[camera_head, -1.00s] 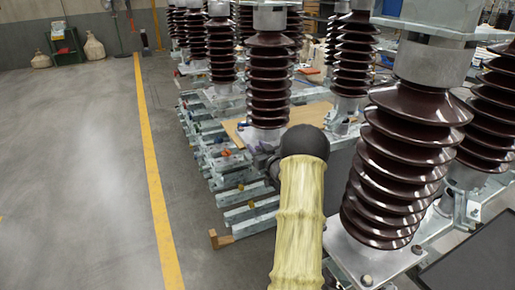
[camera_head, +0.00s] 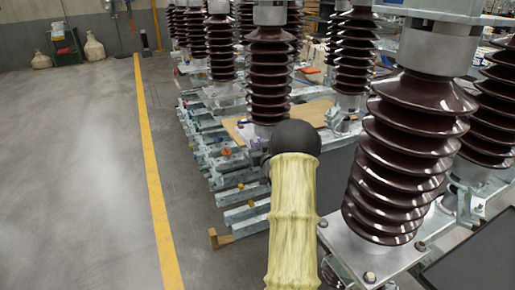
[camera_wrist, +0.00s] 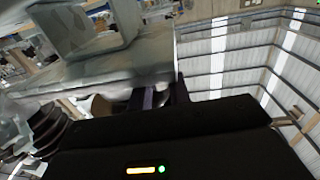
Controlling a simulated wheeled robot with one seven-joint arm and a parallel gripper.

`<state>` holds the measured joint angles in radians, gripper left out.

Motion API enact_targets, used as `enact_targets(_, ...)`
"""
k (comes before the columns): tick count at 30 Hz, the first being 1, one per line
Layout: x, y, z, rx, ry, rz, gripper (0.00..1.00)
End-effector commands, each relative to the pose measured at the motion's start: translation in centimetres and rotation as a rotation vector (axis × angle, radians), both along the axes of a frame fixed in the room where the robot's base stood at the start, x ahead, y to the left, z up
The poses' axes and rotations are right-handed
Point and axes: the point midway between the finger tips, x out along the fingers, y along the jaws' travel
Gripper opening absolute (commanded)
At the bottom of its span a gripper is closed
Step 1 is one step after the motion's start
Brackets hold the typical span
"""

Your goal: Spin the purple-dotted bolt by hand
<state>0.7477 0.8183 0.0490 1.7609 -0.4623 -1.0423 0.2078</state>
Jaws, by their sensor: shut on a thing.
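In the wrist view my gripper (camera_wrist: 160,97) reaches in under a grey metal bracket (camera_wrist: 85,30). Its two dark fingers are close together, shut on a small purple-marked piece (camera_wrist: 148,98), which I take as the purple-dotted bolt. The bolt's head and thread are mostly hidden by the fingers and the bracket. In the head view my gripper is hidden behind my own arm, near the foot of a brown ribbed insulator (camera_head: 268,75).
Another large brown insulator (camera_head: 405,140) stands close on the right, on a metal plate (camera_head: 345,250) with bolts. Galvanised steel rails (camera_head: 245,212) lie stacked to the left of the arm.

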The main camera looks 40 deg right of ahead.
Motion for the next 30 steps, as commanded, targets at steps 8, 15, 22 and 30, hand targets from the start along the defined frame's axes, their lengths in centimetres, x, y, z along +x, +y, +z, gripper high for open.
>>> enact_targets(8, 0.12, 0.21, -0.27, -0.002, -0.001, -0.180, 0.00)
enact_targets(15, 0.20, 0.29, -0.11, -0.002, -0.001, -0.349, 0.00)
enact_targets(22, 0.24, 0.29, 0.09, -0.001, 0.000, -0.512, 0.00)
enact_targets(30, 0.27, 0.25, 0.41, -0.004, 0.000, -0.704, 0.00)
